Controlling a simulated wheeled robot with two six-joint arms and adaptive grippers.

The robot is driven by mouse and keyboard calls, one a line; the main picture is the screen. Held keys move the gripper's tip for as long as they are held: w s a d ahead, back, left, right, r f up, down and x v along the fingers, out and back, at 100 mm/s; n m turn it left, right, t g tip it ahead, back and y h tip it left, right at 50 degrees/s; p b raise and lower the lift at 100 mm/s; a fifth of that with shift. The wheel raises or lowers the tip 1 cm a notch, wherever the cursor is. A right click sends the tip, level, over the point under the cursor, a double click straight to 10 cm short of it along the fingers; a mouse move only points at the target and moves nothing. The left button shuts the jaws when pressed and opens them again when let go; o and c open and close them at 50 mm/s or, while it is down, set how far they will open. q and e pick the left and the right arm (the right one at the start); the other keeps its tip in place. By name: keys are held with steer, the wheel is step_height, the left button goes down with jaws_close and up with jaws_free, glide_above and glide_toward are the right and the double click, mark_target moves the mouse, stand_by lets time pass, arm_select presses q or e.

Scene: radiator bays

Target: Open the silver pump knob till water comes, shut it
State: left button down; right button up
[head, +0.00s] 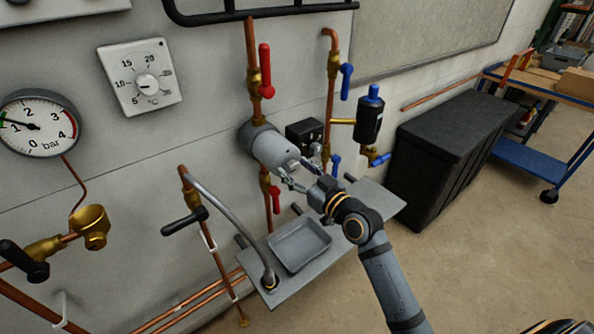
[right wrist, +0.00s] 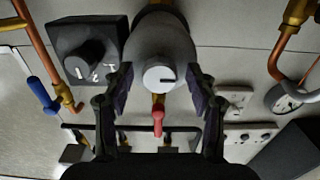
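The grey pump (head: 263,145) sits on the vertical copper pipe in the middle of the head view. Its round silver knob (right wrist: 164,77), with a dark slot, is on the pump's front face in the right wrist view. My right gripper (head: 298,174) is in front of the pump's face, fingers pointing at it. In the right wrist view my right gripper (right wrist: 160,92) is open, one finger to each side of the knob, with gaps showing. No contact is visible. No water is visible. My left gripper is out of view.
A black dial box (head: 303,134) is close beside the pump. Red-handled valves (head: 265,72) sit on its pipe. Below are a grey shelf (head: 375,205), a shallow tray (head: 299,245) and a bent grey hose (head: 225,208). A black chest (head: 450,150) stands at right; floor in front is clear.

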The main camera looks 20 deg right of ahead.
steer(key=c, duration=1)
steer(key=shift+m, duration=0.3)
steer(key=shift+c, duration=0.2)
steer(key=m+p, duration=0.1)
steer(key=m, duration=0.1)
steer(key=shift+r+m+p, duration=0.1)
steer(key=shift+m+p, duration=0.2)
steer(key=shift+p, duration=0.1)
steer(key=m+p, duration=0.1)
steer(key=m, duration=0.2)
steer(key=shift+m+p, duration=0.3)
steer(key=shift+p, duration=0.1)
steer(key=m+p, duration=0.1)
steer(key=m, duration=0.3)
steer(key=shift+p, duration=0.4)
steer(key=shift+m+p, duration=0.45)
steer(key=shift+m, duration=0.85)
